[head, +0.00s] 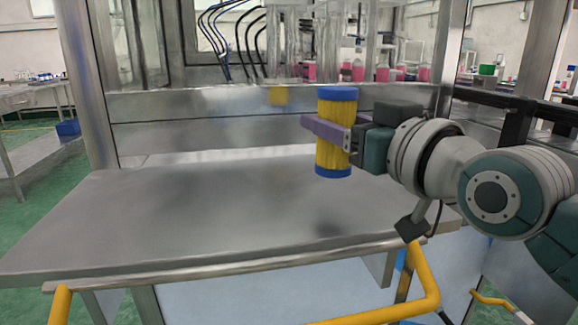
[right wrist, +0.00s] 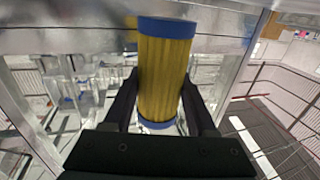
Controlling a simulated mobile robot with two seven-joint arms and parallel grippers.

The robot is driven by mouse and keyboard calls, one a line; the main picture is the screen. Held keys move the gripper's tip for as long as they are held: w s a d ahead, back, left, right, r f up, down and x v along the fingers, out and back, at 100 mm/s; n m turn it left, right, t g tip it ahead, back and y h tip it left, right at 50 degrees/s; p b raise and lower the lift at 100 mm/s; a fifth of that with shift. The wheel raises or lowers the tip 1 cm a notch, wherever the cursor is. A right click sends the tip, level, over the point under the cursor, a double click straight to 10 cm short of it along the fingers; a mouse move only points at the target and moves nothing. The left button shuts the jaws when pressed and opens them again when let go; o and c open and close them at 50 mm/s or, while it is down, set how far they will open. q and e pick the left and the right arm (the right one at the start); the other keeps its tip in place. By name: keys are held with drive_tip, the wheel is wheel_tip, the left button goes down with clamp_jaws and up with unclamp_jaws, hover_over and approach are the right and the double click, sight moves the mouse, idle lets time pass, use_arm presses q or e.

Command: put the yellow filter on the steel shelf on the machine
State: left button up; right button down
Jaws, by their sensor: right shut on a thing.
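The yellow filter (head: 336,132) is a ribbed yellow cylinder with blue end caps, held upright in the head view. My right gripper (head: 334,134) is shut on it around its middle, coming in from the right. The filter (right wrist: 163,75) also shows in the right wrist view between the fingers of my right gripper (right wrist: 160,95). The steel shelf (head: 190,210) is a bare, flat metal surface on the front of the machine (head: 180,125). The filter appears to be above the shelf's right part, apart from it. My left gripper is not in view.
A yellow rail (head: 390,305) runs in front of the shelf at the lower right. Steel posts (head: 85,80) stand at the machine's sides. Pink-filled containers (head: 383,75) and black hoses (head: 250,40) are behind the steel panel. The shelf's left and middle are clear.

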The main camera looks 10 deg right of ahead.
sight(345, 163)
wheel_tip(345, 163, down, 5)
drive_tip(key=shift+r+b, duration=0.15)
drive_tip(key=shift+b, duration=0.6)
drive_tip(key=shift+c, duration=1)
unclamp_jaws()
drive_tip(key=shift+s, duration=0.2)
drive_tip(key=p+v, duration=0.2)
drive_tip(key=v, duration=0.9)
drive_tip(key=shift+s+d, duration=0.15)
drive_tip(key=shift+s, duration=0.15)
